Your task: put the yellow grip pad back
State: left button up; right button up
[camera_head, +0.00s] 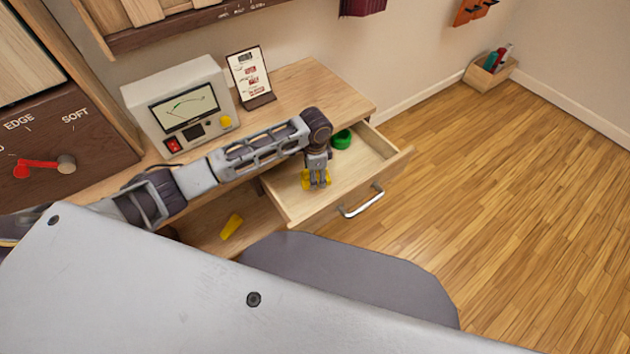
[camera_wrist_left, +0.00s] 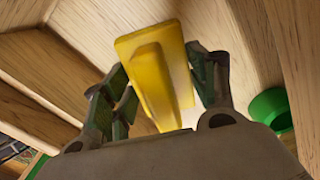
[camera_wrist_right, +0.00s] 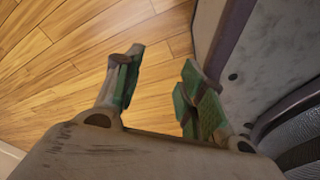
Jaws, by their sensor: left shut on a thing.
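My left gripper (camera_head: 315,183) reaches down into the open drawer (camera_head: 287,208) of the wooden desk. It is shut on a yellow grip pad (camera_head: 306,181), which shows larger between its fingers in the left wrist view (camera_wrist_left: 158,75), a wide plate with a narrower raised block on it. I cannot tell whether the pad touches the drawer floor. Another yellow piece (camera_head: 231,226) lies lower down, left of the drawer. My right gripper (camera_wrist_right: 157,90) shows only in the right wrist view, open and empty, with wooden floor beyond it.
A green round thing (camera_head: 341,139) is in the drawer's back part, and it shows in the left wrist view (camera_wrist_left: 270,108). A metered box (camera_head: 184,108) and a card stand (camera_head: 250,76) are on the desk (camera_head: 310,88).

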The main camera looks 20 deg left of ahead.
pick_arm(q)
jog(key=shift+f, duration=1.2)
jog(key=shift+f+b, duration=0.3)
jog(key=shift+f, duration=0.4)
jog(key=o, duration=1.3)
jog(key=shift+f, duration=0.1)
jog(key=shift+c, duration=0.2)
pick_arm(e)
jog(key=shift+w+a, duration=0.25)
jog(key=shift+w, duration=0.25)
